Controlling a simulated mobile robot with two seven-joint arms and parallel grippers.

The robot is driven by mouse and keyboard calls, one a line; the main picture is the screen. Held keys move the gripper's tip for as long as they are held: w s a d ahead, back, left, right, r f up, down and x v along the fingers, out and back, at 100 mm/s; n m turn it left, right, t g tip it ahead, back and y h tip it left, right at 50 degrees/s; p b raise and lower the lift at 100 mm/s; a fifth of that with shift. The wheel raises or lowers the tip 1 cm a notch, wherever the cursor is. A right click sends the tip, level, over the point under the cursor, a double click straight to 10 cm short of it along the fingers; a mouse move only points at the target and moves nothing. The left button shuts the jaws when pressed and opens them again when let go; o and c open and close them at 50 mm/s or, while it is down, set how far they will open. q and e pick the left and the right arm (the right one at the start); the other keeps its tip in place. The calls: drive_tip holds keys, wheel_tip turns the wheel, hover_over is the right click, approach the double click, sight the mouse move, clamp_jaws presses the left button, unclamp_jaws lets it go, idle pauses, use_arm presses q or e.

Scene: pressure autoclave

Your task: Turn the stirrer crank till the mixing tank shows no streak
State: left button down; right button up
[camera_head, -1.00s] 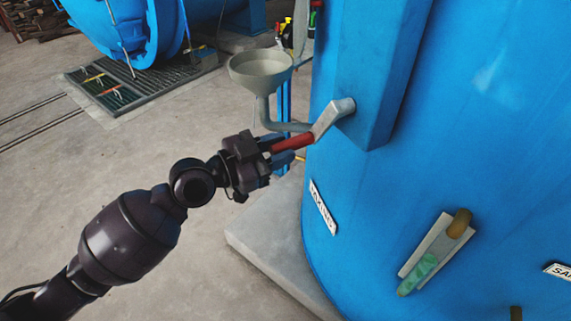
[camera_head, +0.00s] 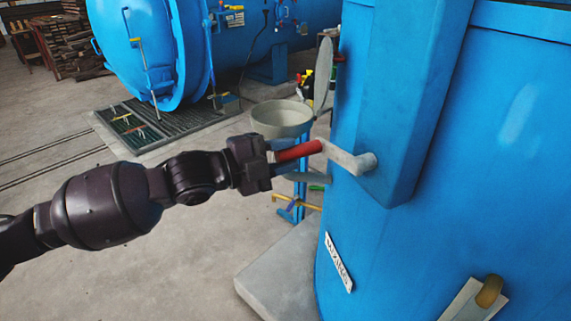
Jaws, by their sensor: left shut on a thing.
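The stirrer crank is a grey arm (camera_head: 345,157) with a red handle (camera_head: 302,150), on the side of the blue mixing tank (camera_head: 480,150). The arm runs from its hub on the tank's upright box up and left to the handle. My left gripper (camera_head: 272,163) is shut on the handle's outer end. A white label plate (camera_head: 339,262) is on the tank below the crank. A sight-glass fitting with a brownish cap (camera_head: 489,291) shows at the bottom right. My right gripper is not in view.
A grey plinth (camera_head: 280,272) lies under the tank. A large blue vessel (camera_head: 145,45) stands behind, with a floor grate (camera_head: 150,128) in front. Open concrete floor lies at the left.

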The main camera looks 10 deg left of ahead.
use_arm(q)
drive_tip(key=shift+w+r+m+p, duration=0.1)
drive_tip(key=shift+r+m+p, duration=0.35)
drive_tip(key=shift+r+m, duration=0.55)
drive_tip(key=c, duration=0.8)
unclamp_jaws()
drive_tip(key=shift+f, duration=0.1)
drive_tip(key=v, duration=1.1)
drive_tip(key=shift+p, duration=0.35)
